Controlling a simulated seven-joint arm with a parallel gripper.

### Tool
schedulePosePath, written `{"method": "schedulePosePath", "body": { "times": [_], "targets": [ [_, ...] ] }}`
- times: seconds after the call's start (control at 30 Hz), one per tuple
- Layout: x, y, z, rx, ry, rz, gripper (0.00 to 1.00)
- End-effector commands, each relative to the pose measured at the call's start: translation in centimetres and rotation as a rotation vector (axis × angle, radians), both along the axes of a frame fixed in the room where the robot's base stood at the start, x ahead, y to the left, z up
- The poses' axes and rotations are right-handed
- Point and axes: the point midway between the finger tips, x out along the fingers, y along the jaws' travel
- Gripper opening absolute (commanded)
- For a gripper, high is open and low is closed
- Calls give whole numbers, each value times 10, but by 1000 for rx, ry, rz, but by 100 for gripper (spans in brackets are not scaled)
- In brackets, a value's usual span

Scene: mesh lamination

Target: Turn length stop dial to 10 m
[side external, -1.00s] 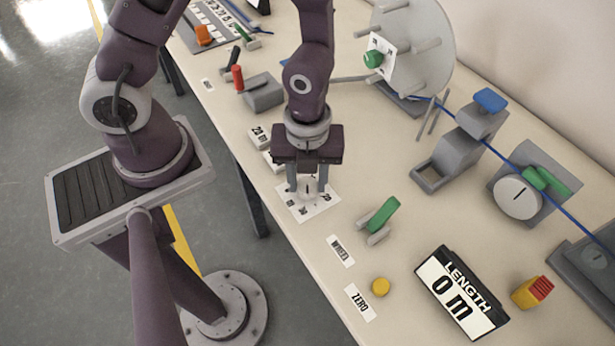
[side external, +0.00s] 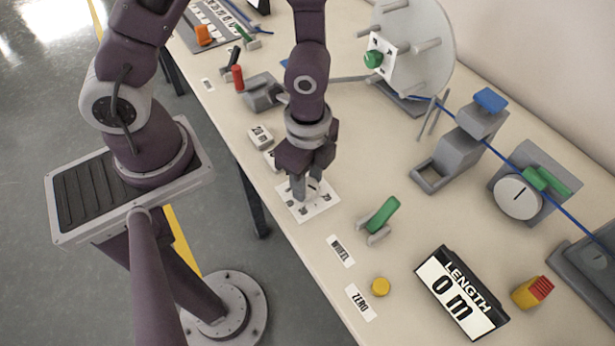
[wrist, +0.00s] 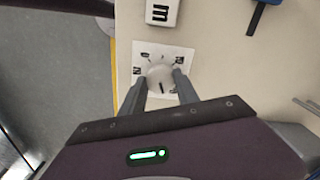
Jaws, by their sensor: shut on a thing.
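The length stop dial (wrist: 161,79) is a pale round knob with a dark pointer line, on a white square scale card (side external: 318,207) with dark marks around it. My gripper (side external: 306,190) points down over the card with its fingers on either side of the dial. In the wrist view my gripper (wrist: 160,88) is shut on the dial. The scale numbers are too small or turned to read surely, so I cannot tell which mark the pointer is at. In the side view the fingers partly hide the dial.
A green lever (side external: 382,214) and a yellow button (side external: 380,287) stand right of the card. The length display (side external: 462,293) reads 0 m. Small white label blocks (side external: 260,137) lie just behind my gripper. A grey block with a red handle (side external: 238,78) stands farther back.

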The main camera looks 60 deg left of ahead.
Motion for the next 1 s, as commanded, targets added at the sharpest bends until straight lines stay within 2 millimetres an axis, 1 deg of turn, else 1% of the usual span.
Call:
{"method": "schedulePosePath", "body": {
  "times": [1.0],
  "targets": [
    [1, -1, 1, -3, -4, 961, 0]
  ]
}}
